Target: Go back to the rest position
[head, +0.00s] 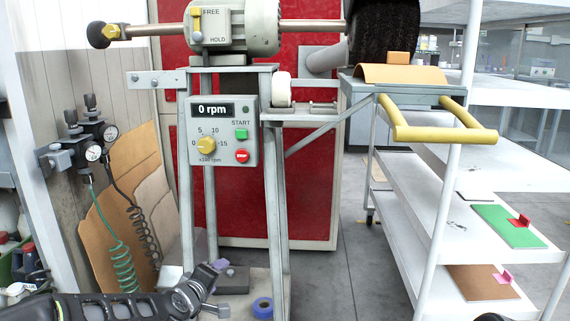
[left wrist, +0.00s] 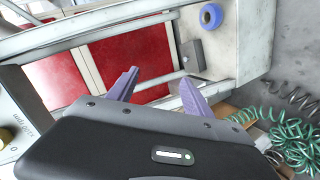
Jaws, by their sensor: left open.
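My left gripper (head: 221,287) is low at the bottom left of the head view, beside the legs of the buffing machine stand. In the left wrist view its two purple fingers (left wrist: 160,78) are spread apart with nothing between them. The buffing machine (head: 240,28) stands on its frame, with a dark brush (head: 383,35) at its right end. Its control box (head: 223,131) reads 0 rpm.
A yellow-handled tray (head: 398,97) holds a curved tan piece at the right. A white shelf cart (head: 415,214) carries green and brown sheets. Coiled hoses (head: 120,250) hang at the left. Grey floor (head: 345,270) is clear.

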